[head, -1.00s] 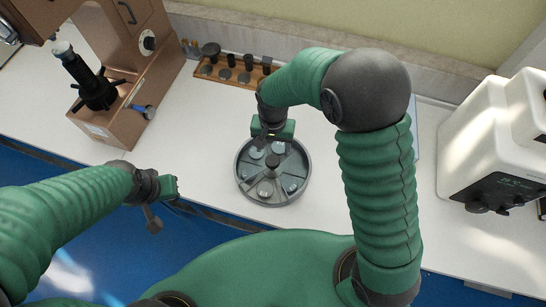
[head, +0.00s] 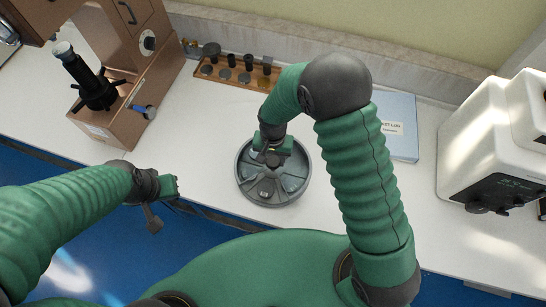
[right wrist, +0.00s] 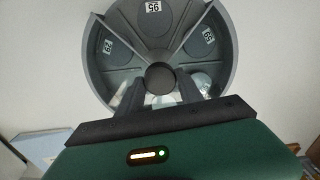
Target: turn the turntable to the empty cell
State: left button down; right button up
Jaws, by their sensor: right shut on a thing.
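The turntable (head: 243,190) is a round grey tray with a raised rim and dividing walls, on the white bench in front of me. My right gripper (head: 272,157) is over its middle and shut on the dark central knob (right wrist: 160,76). In the right wrist view the turntable (right wrist: 228,28) shows cells with dark round recesses and number labels on the side away from the gripper. Pale shiny round pieces (right wrist: 201,82) show near the fingers, partly hidden. My left gripper (head: 172,187) is off to the left, away from the turntable; its jaws are too small to read.
A wooden rack (head: 232,77) with dark cylinders and discs stands behind the turntable. A brown tester (head: 110,115) is at left, a white machine (head: 480,150) at right. A pale blue folder (head: 398,120) lies between. Bench around the turntable is clear.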

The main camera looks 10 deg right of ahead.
grip_shut()
jog(key=shift+m, duration=0.4)
jog(key=shift+r+m+p, duration=0.1)
jog(key=shift+m+p, duration=0.75)
jog(key=shift+m, duration=1.45)
jog(key=shift+w+m+p, duration=0.1)
jog(key=shift+m+p, duration=1.1)
jog(key=shift+m, duration=1.4)
jog(key=shift+m+p, duration=0.35)
jog(key=shift+m, duration=0.35)
jog(key=o, duration=0.8)
grip_release()
jog(key=shift+o, duration=0.7)
jog(key=shift+a, duration=0.1)
